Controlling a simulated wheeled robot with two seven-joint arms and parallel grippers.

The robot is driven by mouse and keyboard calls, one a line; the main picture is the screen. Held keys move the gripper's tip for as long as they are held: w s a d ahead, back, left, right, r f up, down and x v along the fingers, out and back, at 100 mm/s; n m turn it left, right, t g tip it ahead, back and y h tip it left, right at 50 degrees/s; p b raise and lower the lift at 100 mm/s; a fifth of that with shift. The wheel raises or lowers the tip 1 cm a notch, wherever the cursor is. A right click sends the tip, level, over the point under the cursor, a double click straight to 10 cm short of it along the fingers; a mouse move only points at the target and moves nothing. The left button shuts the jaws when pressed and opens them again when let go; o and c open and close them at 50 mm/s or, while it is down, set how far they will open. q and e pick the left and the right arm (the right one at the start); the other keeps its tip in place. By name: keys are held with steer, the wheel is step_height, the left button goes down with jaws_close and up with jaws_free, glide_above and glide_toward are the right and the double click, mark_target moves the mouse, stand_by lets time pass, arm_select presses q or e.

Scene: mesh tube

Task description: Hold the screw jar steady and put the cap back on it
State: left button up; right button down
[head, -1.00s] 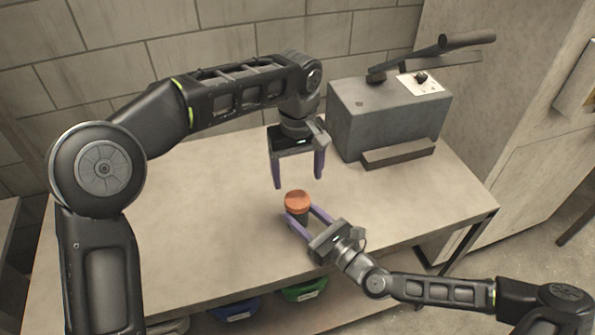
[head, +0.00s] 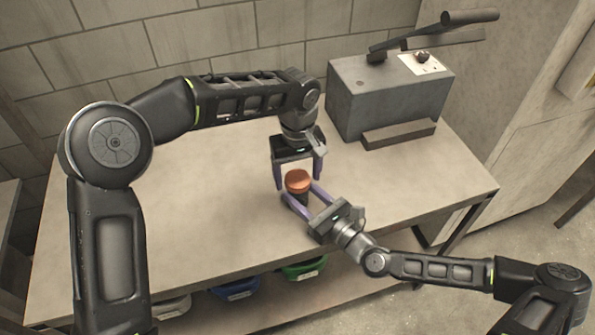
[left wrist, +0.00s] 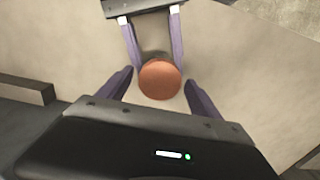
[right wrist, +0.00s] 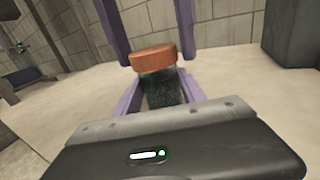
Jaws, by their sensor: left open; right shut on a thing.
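The screw jar (right wrist: 162,90) is dark and stands upright on the table. Its orange cap (head: 298,181) sits on top of it; whether it is threaded on I cannot tell. My right gripper (head: 300,200) is shut on the jar body from the front right. My left gripper (left wrist: 159,78) points down from above and is open. Its purple fingers stand on either side of the cap, with gaps in the left wrist view. The cap (right wrist: 154,56) also shows between those fingers in the right wrist view. The jar body is mostly hidden from above.
The beige table (head: 150,230) is clear to the left of the jar. A grey box-shaped machine with a lever (head: 385,100) stands at the back right. A blue bin (head: 235,290) and a green bin (head: 303,270) sit below the table's front edge. A tiled wall is behind.

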arm_select(q)
steer(key=shift+c, duration=0.3)
steer(key=c, duration=1.4)
steer(key=m, duration=0.9)
steer(key=shift+m, duration=0.3)
steer(key=m, duration=0.8)
steer(key=o, duration=1.6)
steer(key=shift+r, duration=0.1)
